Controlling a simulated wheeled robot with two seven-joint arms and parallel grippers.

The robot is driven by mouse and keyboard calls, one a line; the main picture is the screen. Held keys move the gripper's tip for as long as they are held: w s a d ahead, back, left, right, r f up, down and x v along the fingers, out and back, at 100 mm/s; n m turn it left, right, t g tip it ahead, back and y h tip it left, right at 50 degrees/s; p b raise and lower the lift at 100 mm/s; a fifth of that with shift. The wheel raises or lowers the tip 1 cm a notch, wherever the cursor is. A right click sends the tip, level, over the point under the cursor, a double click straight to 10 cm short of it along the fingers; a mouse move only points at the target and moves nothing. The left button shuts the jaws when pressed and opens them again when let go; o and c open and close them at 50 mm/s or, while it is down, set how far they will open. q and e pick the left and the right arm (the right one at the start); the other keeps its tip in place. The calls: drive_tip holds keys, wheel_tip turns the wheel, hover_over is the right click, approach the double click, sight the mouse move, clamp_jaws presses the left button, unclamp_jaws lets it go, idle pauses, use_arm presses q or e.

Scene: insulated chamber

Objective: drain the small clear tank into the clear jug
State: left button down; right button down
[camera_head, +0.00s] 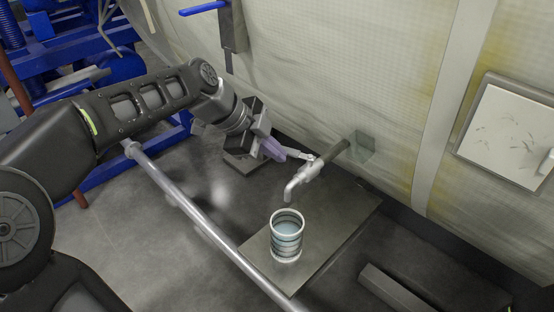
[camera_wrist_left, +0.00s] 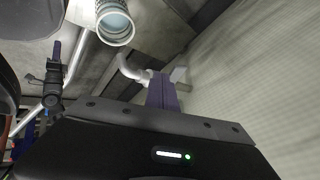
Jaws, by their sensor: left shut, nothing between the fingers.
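The clear jug (camera_head: 287,243) stands upright on a grey metal plate, with pale bluish liquid visible inside. A metal tap (camera_head: 303,177) points its spout down just above and behind the jug. Its pipe runs back to a small greenish see-through box (camera_head: 363,146) by the wall, which looks like the small clear tank. My left gripper (camera_head: 281,155) has its purple fingers shut and empty, close to the end of the tap's lever; I cannot tell whether they touch. In the left wrist view the jug (camera_wrist_left: 115,27) and spout (camera_wrist_left: 129,66) lie beyond the fingers. My right gripper is not in view.
A metal rail (camera_head: 200,217) crosses in front of the plate (camera_head: 333,223). The pale quilted wall (camera_head: 330,75) rises behind, with a white panel (camera_head: 510,125) at the right. Blue machinery (camera_head: 75,45) stands at the left. A grey bar (camera_head: 393,288) lies at the lower right.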

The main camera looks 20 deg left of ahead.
use_arm(q)
drive_tip(key=w+b, duration=0.1)
drive_tip(key=w+a+m+b, duration=0.1)
drive_tip(key=shift+w+b, duration=0.15)
drive_tip(key=shift+b, duration=0.15)
idle(0.6)
drive_tip(key=shift+r, duration=0.1)
drive_tip(key=v, duration=0.7)
drive_tip(key=shift+a+r, duration=0.25)
